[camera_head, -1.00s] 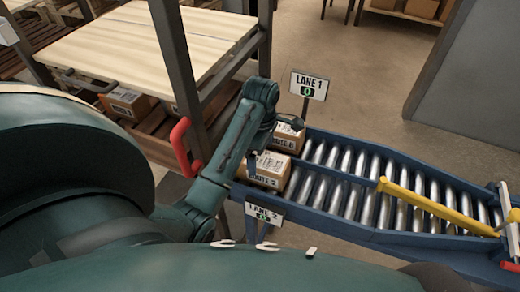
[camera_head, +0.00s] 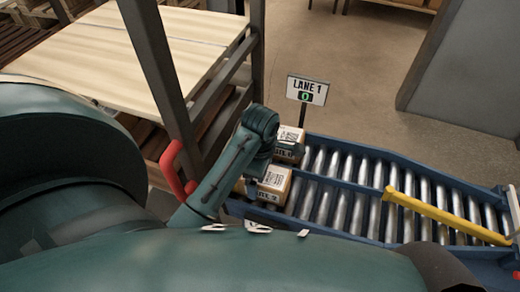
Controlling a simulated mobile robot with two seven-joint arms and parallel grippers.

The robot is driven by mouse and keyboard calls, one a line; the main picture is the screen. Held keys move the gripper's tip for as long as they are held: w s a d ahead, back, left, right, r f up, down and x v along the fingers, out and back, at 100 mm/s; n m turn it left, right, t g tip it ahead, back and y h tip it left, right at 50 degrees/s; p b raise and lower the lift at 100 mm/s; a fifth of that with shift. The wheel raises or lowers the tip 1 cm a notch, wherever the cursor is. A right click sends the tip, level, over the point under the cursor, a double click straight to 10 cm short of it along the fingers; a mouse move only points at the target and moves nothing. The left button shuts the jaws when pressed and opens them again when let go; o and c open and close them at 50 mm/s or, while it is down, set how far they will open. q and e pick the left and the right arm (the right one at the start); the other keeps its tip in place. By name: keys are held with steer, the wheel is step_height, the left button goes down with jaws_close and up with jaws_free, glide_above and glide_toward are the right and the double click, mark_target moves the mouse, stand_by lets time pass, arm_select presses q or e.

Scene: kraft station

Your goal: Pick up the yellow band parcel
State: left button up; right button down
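I cannot make out a yellow band on any parcel in view. Two brown cardboard parcels with white labels sit at the near left end of the blue roller conveyor. The front parcel (camera_head: 274,182) is partly hidden by my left arm. The rear parcel (camera_head: 290,136) sits just behind it, also partly covered. My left gripper (camera_head: 268,166) is at these parcels, with dark parts showing by the front one's left side and near the rear one. The wrist hides much of it, so its opening and any contact are unclear. My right gripper is not in view.
The roller conveyor (camera_head: 345,178) runs right, its visible rollers bare, with a yellow diagonal bar (camera_head: 440,214) across it. A "Lane 1" sign (camera_head: 306,90) stands behind the parcels. A dark metal rack post (camera_head: 160,75) and red handle (camera_head: 172,170) are close to my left arm.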

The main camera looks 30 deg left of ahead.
arm_select(q)
steer(key=shift+s, duration=0.1)
steer(key=c, duration=1.2)
steer(key=shift+c, duration=0.5)
steer(key=shift+r, duration=0.2)
